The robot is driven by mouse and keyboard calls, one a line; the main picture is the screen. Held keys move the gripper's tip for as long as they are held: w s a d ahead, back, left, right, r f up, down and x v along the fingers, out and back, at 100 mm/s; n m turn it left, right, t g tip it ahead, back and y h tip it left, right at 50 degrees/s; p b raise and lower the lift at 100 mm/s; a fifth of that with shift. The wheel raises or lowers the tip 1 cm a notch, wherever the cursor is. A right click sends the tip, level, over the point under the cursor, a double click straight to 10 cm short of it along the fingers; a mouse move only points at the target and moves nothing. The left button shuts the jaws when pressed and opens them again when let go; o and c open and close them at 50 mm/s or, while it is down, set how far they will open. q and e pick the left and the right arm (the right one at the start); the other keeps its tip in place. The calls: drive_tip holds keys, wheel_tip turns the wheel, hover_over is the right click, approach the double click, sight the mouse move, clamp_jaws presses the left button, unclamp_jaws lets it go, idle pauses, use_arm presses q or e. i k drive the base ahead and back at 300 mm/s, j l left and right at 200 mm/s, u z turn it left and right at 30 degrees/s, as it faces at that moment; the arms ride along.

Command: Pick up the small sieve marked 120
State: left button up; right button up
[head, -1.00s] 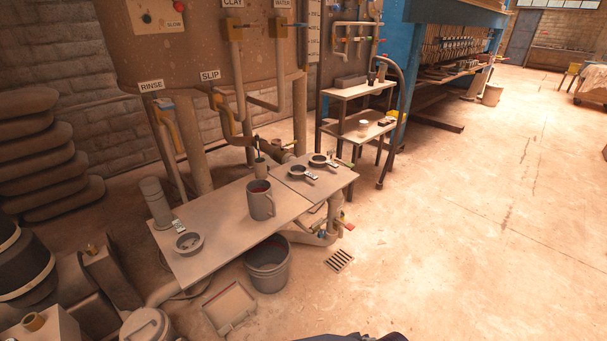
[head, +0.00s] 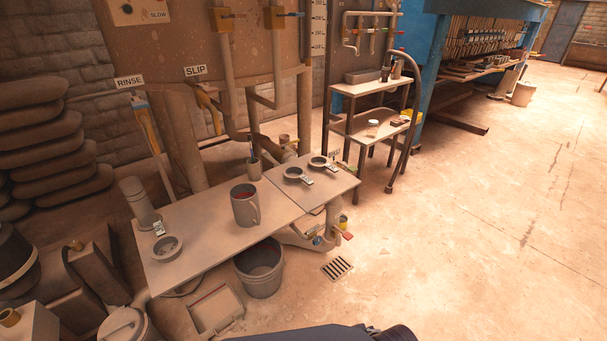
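Two small round sieves with pale tags sit on the right part of the bench (head: 205,222): a nearer sieve (head: 293,174) and a farther sieve (head: 318,162). Another small round dish (head: 167,248), perhaps a sieve, sits at the bench's left end. A pale tag (head: 159,228) shows just behind it, beside a tall grey cylinder (head: 134,194). The marks on the tags are too small to read, so I cannot tell which sieve is marked 120. Neither gripper is in view. A dark part of me shows at the bottom edge.
A grey mug (head: 244,206) stands mid-bench, and a small pot (head: 254,168) holding tools stands behind it. A bucket (head: 259,270) and a tray (head: 215,310) are on the floor in front. Pipes and valves stand behind. The floor to the right is clear, with a drain grate (head: 337,268).

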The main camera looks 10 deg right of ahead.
sight(293, 173)
drive_tip(key=i+l+u, duration=0.1)
drive_tip(key=l, duration=0.45)
drive_tip(key=i+l, duration=0.25)
drive_tip(key=l, duration=0.25)
drive_tip(key=i+l+u, duration=0.15)
drive_tip(key=l, duration=0.4)
drive_tip(key=i+l, duration=0.15)
drive_tip(key=l, duration=0.4)
drive_tip(key=i+l+u, duration=0.15)
drive_tip(key=l, duration=0.4)
drive_tip(key=i+l+u, duration=0.1)
drive_tip(key=l, duration=0.5)
drive_tip(key=i+l, duration=0.1)
drive_tip(key=l, duration=0.45)
drive_tip(key=u, duration=0.05)
